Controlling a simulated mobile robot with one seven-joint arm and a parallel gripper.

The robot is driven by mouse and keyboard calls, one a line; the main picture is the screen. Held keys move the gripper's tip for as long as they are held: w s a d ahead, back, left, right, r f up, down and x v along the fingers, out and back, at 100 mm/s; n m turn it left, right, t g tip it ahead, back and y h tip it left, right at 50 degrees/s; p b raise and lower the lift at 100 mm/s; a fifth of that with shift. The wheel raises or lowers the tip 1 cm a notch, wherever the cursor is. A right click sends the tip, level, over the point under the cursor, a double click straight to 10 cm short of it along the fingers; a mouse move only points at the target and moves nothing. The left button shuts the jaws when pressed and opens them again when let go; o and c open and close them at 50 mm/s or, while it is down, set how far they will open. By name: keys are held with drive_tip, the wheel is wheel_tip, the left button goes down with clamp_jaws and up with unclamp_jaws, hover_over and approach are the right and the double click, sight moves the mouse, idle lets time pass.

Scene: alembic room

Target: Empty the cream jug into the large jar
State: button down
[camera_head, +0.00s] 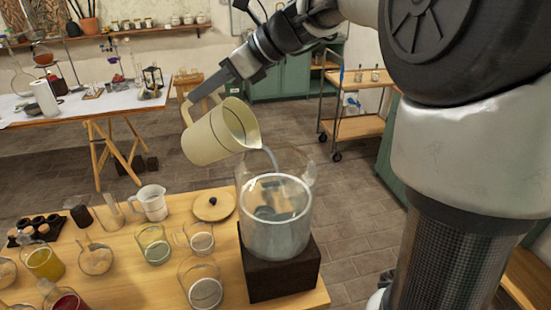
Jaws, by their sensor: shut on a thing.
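The cream jug (217,134) is held in the air, tilted with its mouth down to the right. A greyish stream (270,158) runs from its lip into the large jar (275,225). The large jar is clear glass, stands upright on a dark block (283,277), and has some greyish content low inside. My gripper (203,92) is shut on the cream jug's handle, at the jug's upper left. The fingertips are partly hidden by the handle. How much is left inside the jug is hidden.
On the wooden table (222,258), a round wooden lid (214,206), a white measuring jug (152,203) and several glass vessels stand left of the jar. A white table (85,107) and a wheeled cart (358,126) stand behind. Open floor lies between.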

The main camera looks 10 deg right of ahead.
drive_tip(key=shift+s+d+r+t+y+b, duration=0.2)
drive_tip(key=shift+s+d+r+y+b, duration=0.25)
drive_tip(key=shift+d, duration=0.25)
drive_tip(key=shift+s+d+r+t+y+b, duration=0.3)
drive_tip(key=shift+d+b, duration=0.2)
drive_tip(key=shift+d, duration=0.2)
drive_tip(key=shift+s+d+r+t+y+b, duration=0.1)
drive_tip(key=shift+s+d+r+y+b, duration=0.3)
drive_tip(key=shift+d, duration=0.3)
idle(3.6)
drive_tip(key=shift+s+d+r+t+y+b, duration=0.2)
drive_tip(key=shift+d+r+y+b, duration=0.1)
drive_tip(key=shift+d+y+b, duration=0.15)
drive_tip(key=shift+s+d+r+t+y+b, duration=0.2)
drive_tip(key=shift+d+r+y+b, duration=0.15)
drive_tip(key=shift+d, duration=0.2)
idle(0.6)
drive_tip(key=shift+d+f, duration=0.1)
